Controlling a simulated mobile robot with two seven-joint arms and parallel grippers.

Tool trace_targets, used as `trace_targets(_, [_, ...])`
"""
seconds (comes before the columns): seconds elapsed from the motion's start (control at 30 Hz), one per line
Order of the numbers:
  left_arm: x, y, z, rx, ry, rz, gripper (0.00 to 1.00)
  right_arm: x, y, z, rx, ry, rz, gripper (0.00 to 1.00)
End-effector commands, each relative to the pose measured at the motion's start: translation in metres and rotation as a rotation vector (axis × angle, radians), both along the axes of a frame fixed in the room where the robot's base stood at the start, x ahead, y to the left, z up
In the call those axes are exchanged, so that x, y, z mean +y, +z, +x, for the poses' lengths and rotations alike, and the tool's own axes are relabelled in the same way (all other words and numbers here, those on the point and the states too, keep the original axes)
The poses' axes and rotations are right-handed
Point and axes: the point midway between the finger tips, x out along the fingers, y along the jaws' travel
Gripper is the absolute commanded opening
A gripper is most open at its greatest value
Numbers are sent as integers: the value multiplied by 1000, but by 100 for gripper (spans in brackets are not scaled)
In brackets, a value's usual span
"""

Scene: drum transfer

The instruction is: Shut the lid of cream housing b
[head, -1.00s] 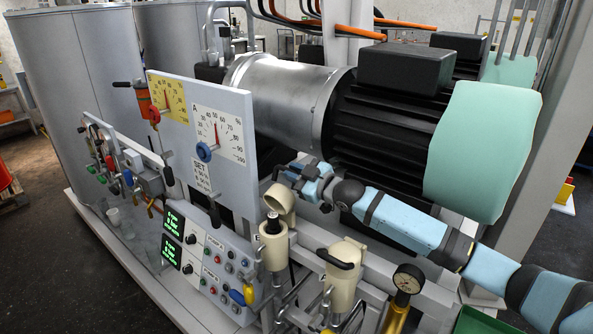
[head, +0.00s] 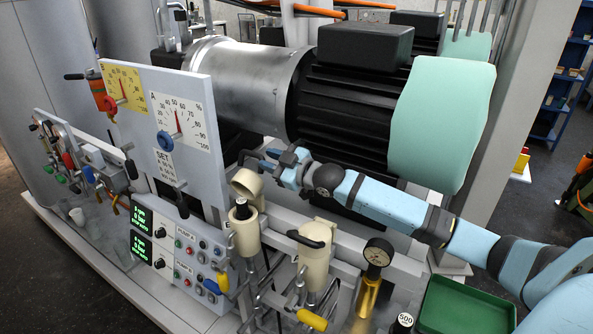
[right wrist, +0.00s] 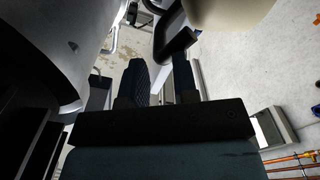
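Cream housing b (head: 246,238) is the left of two cream housings on the front of the skid. Its lid (head: 247,184) is swung up and stands open above it. A dark-topped insert (head: 241,208) shows in its mouth. My right gripper (head: 252,158) is just behind and above the raised lid. In the right wrist view, its two dark fingers (right wrist: 161,80) stand apart with a gap between. A black handle (right wrist: 178,45) lies close by their tips, beside a cream surface (right wrist: 225,10) that looks like the lid. Contact cannot be told. My left gripper is out of view.
The other cream housing (head: 314,258) is closed, with a black handle on top. The large black motor (head: 350,110) is behind my right arm. A green tray (head: 465,305) is at lower right.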

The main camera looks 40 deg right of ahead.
Motion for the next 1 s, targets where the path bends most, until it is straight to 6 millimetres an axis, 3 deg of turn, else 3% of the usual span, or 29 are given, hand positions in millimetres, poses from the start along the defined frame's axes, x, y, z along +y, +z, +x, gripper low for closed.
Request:
trace_targets(0.2, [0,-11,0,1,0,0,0,-18,-4,-44,3,0,-3,27])
trace_targets(0.5, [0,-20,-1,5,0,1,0,-35,-3,-84,2,-1,-2,27])
trace_targets(1.0, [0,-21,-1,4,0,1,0,-39,0,-96,0,0,-1,27])
